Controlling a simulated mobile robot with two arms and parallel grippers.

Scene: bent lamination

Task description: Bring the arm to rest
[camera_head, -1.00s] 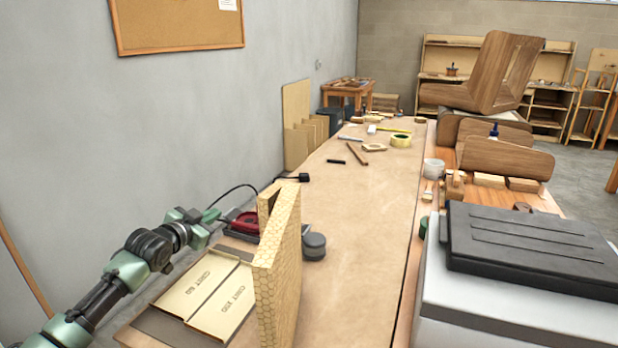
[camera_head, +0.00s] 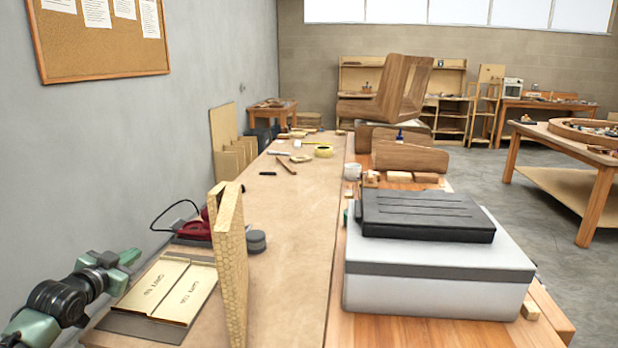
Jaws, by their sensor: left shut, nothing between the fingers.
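My left arm comes in at the lower left of the head view. My left gripper (camera_head: 127,257) is small and dark green at the arm's end, shut and holding nothing. A tall honeycomb-patterned board (camera_head: 232,270) stands upright to the right of the cards. My right gripper is out of the frame.
A dark red tool (camera_head: 196,228) with a black cable and a grey round tin (camera_head: 256,241) lie near the board. A white box with a black lid (camera_head: 428,216) stands on the right. Bent wooden pieces (camera_head: 410,156) stand further back.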

